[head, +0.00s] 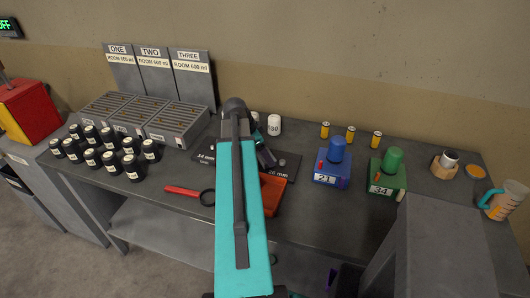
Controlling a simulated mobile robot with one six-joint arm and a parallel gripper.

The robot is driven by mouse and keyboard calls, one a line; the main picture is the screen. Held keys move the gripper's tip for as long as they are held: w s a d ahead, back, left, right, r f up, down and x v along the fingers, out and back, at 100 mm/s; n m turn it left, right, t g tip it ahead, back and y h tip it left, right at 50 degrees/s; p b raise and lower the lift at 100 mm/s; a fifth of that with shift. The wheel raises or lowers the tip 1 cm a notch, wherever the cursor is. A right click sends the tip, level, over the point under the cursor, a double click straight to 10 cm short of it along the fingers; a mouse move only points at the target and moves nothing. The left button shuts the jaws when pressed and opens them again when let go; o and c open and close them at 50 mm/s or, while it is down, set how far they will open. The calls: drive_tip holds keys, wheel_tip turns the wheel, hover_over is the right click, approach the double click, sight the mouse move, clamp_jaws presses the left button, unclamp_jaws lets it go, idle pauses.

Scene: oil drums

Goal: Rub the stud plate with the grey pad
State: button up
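A dark plate (289,178) lies flat on the bench, marked "34 mm" at its left and "26 mm" at its right. A small round grey stud shows near its right part, so I take it for the stud plate. My teal arm covers the middle of the plate. My gripper (266,157) shows as a dark shape just right of the arm, over or close to the plate. Its fingers are too small and hidden to tell whether they are open or shut. I cannot make out the grey pad; it may be hidden behind my arm or gripper.
An orange-brown tray (273,196) sits in front of the plate. A red-handled ring tool (183,191) lies left. Several black jars (110,161) and grey racks (178,124) fill the left. Blue (332,170) and green (387,176) units stand right. Bare bench lies between tray and blue unit.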

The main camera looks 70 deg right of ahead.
sight(262, 164)
drive_tip(key=a, duration=0.3)
drive_tip(key=shift+a+f, duration=0.35)
drive_tip(key=shift+f, duration=0.05)
drive_tip(key=shift+c, duration=0.2)
drive_tip(key=shift+w+a+r, duration=0.1)
drive_tip(key=shift+a+r, duration=0.1)
drive_tip(key=shift+a, duration=0.25)
drive_tip(key=shift+w+a, duration=0.3)
drive_tip(key=shift+s+a, duration=0.1)
drive_tip(key=shift+s, duration=0.05)
drive_tip(key=shift+a, duration=0.2)
drive_tip(key=shift+d+r, duration=0.2)
drive_tip(key=shift+d, duration=0.05)
drive_tip(key=shift+d, duration=0.1)
